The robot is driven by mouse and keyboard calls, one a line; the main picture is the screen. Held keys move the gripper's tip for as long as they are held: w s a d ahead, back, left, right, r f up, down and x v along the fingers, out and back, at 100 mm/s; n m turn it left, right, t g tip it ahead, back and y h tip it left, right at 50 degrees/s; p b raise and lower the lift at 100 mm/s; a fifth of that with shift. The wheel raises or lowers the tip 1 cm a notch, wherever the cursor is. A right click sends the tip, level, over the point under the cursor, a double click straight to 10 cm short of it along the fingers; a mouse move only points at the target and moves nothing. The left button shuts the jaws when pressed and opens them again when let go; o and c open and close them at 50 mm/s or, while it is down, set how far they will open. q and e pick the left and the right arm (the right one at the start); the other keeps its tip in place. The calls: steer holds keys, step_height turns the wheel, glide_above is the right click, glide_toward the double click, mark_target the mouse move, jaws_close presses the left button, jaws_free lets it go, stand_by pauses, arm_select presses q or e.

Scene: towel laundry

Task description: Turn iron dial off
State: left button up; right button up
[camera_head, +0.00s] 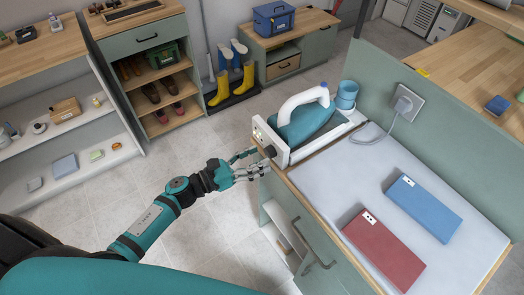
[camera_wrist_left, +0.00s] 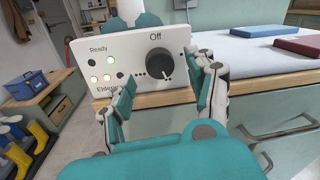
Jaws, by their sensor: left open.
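The iron (camera_head: 306,118), teal with a white handle, rests in its station at the back left of the ironing surface. Its white control panel (camera_wrist_left: 132,58) fills the middle of the left wrist view. The black dial (camera_wrist_left: 155,66) is on the panel's right half, below the word "Off". A pale mark on the dial seems to point to the lower right, away from "Off". Indicator lights glow on the panel's left half. My left gripper (camera_head: 256,163) is open in front of the panel. In the wrist view its fingers are on either side of the dial, apparently not touching it.
A wooden counter edge (camera_wrist_left: 165,98) runs below the panel. A red folded towel (camera_head: 383,249) and a blue one (camera_head: 424,207) lie on the grey ironing surface (camera_head: 345,170). A cabinet handle (camera_head: 312,250) sticks out below. Floor is free left of the cabinet.

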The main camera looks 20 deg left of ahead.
arm_select(q)
steer(key=shift+x, duration=1.05)
steer(key=c, duration=1.1)
steer(key=shift+c, duration=0.2)
arm_select(e)
steer(key=shift+a+r, duration=0.3)
steer(key=shift+a, duration=0.1)
arm_select(q)
steer(key=shift+f, duration=0.1)
arm_select(e)
steer(key=shift+d+f, duration=0.1)
